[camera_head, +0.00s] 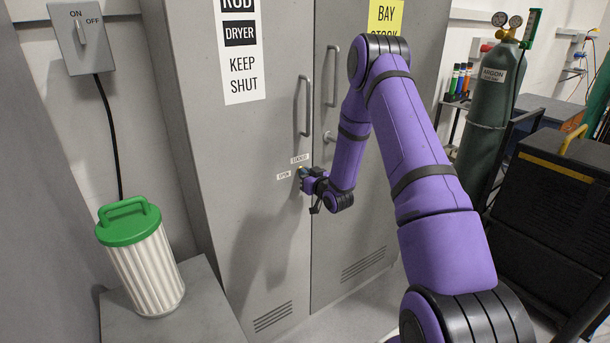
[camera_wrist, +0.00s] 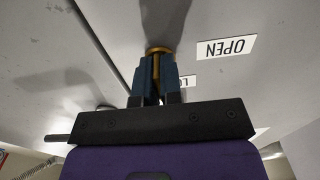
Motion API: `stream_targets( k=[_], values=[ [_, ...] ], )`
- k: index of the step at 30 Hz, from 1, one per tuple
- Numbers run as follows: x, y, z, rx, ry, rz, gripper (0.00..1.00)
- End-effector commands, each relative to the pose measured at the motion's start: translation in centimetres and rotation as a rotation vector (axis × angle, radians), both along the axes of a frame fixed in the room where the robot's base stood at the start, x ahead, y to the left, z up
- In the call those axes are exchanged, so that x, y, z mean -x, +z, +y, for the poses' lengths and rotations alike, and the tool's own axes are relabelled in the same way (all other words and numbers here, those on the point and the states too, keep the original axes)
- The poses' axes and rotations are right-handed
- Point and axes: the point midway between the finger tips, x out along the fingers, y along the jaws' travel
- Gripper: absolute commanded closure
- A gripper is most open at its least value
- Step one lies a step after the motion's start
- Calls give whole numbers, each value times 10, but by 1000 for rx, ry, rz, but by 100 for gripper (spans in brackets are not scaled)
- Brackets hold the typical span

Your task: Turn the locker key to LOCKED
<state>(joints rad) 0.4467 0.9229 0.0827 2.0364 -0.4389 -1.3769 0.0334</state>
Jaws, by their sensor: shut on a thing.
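The grey two-door locker (camera_head: 240,225) fills the middle of the head view. A small "LOCKED" label (camera_head: 299,159) sits above the lock and an "OPEN" label (camera_head: 284,175) sits to its left. My gripper (camera_head: 303,173) is at the lock on the left door. In the wrist view the brass lock and key (camera_wrist: 157,52) show between my fingertips (camera_wrist: 155,75), which are shut on the key. The "OPEN" label (camera_wrist: 225,47) appears upside down there, and the other label (camera_wrist: 188,81) is mostly hidden by a finger. The key's exact turn angle is hard to tell.
Two vertical door handles (camera_head: 308,105) stand above the lock. A green-lidded canister (camera_head: 140,255) stands on a grey box at left, below a wall switch (camera_head: 82,38). An argon cylinder (camera_head: 490,105) and a dark machine (camera_head: 545,210) stand at right.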

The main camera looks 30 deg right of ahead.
Motion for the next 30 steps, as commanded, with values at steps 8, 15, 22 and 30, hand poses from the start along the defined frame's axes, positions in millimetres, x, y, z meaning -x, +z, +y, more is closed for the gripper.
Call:
stream_targets(
  k=[8,15,22,30],
  values=[
    [0,-1,0,-1,0,2,68],
    [4,-1,0,0,-1,1,68],
    [38,-1,-2,0,-3,4,68],
    [86,-1,-3,-1,-2,4,68]
  ],
)
